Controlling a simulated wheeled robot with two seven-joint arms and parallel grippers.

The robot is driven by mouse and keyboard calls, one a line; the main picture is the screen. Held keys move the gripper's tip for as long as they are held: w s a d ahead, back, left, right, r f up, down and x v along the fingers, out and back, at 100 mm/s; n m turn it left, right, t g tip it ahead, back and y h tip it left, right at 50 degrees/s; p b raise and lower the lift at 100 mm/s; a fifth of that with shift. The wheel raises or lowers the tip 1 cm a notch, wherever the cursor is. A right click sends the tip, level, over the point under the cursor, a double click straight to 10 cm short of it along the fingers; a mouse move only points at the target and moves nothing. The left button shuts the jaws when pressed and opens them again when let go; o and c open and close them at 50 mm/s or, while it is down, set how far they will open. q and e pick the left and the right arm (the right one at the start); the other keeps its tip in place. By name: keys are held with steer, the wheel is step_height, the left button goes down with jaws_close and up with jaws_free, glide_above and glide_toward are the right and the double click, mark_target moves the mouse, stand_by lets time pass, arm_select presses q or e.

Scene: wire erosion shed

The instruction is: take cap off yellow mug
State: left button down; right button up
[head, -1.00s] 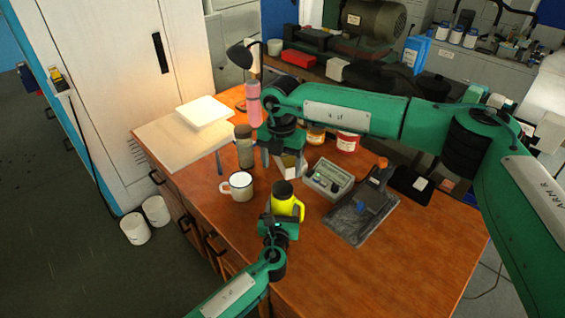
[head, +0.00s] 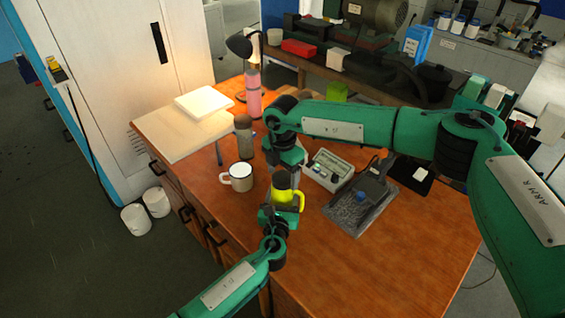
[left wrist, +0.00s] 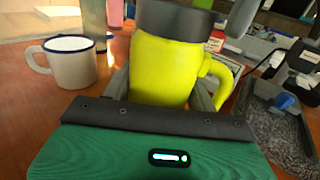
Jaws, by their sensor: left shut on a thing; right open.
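The yellow mug (head: 290,197) stands upright near the front of the wooden table, its handle to the right. A dark cap (head: 281,180) sits on its top. In the left wrist view the mug (left wrist: 168,70) fills the middle, with the cap (left wrist: 175,20) on it. My left gripper (head: 279,209) is shut on the mug's body from the near side. My right gripper (head: 292,172) is open, pointing down just behind and above the cap; whether it touches the cap I cannot tell.
A white mug (head: 240,178) stands left of the yellow one, with a brown-topped jar (head: 244,140) behind it. A grey meter (head: 328,170) and a dark stand (head: 357,200) are to the right. The table's front right is clear.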

arm_select(q)
steer(key=shift+f, duration=0.1)
arm_select(e)
steer(key=shift+f, duration=0.4)
